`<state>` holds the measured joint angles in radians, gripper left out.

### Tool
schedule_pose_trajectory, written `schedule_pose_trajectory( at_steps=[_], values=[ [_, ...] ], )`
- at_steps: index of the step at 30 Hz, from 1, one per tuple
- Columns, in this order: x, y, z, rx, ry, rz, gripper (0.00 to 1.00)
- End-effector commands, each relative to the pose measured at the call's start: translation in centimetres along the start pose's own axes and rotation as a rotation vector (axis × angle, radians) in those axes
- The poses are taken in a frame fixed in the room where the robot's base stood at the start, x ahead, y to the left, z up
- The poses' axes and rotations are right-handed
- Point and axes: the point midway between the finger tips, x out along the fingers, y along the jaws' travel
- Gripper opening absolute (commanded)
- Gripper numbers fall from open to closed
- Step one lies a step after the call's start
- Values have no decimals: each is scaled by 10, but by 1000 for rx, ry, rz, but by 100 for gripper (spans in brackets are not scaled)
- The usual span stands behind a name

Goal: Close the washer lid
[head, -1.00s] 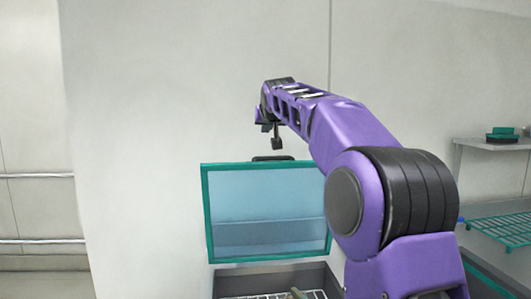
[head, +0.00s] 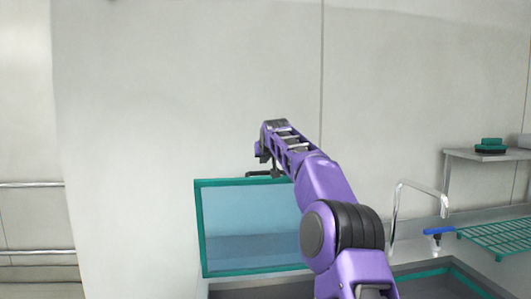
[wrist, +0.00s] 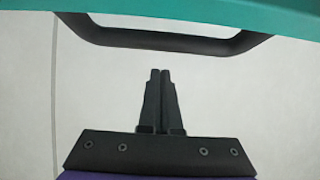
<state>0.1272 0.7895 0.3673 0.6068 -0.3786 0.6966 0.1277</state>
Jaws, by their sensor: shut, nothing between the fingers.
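The washer lid (head: 245,225) is a clear bluish panel in a green frame, standing raised in the head view. Its green edge (wrist: 160,12) and dark handle (wrist: 170,45) cross the top of the wrist view. The handle also shows at the lid's top edge in the head view (head: 262,173). My gripper (wrist: 161,72) is shut and empty, with its fingertips a little below the handle in the wrist picture and apart from it. In the head view my arm hides the lid's upper right corner, and the fingertips are hard to make out.
A sink basin (head: 450,279) with a faucet (head: 400,205) lies to the right. A plain wall stands behind the lid.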

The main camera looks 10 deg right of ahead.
Motion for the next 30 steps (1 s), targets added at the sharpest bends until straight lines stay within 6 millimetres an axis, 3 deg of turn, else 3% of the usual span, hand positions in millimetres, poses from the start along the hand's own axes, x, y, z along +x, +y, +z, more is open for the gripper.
schedule_pose_trajectory(
  at_steps=[17,30],
  values=[
    [-23,1,30,1,0,1,0],
    [-25,0,31,1,0,0,0]
  ],
)
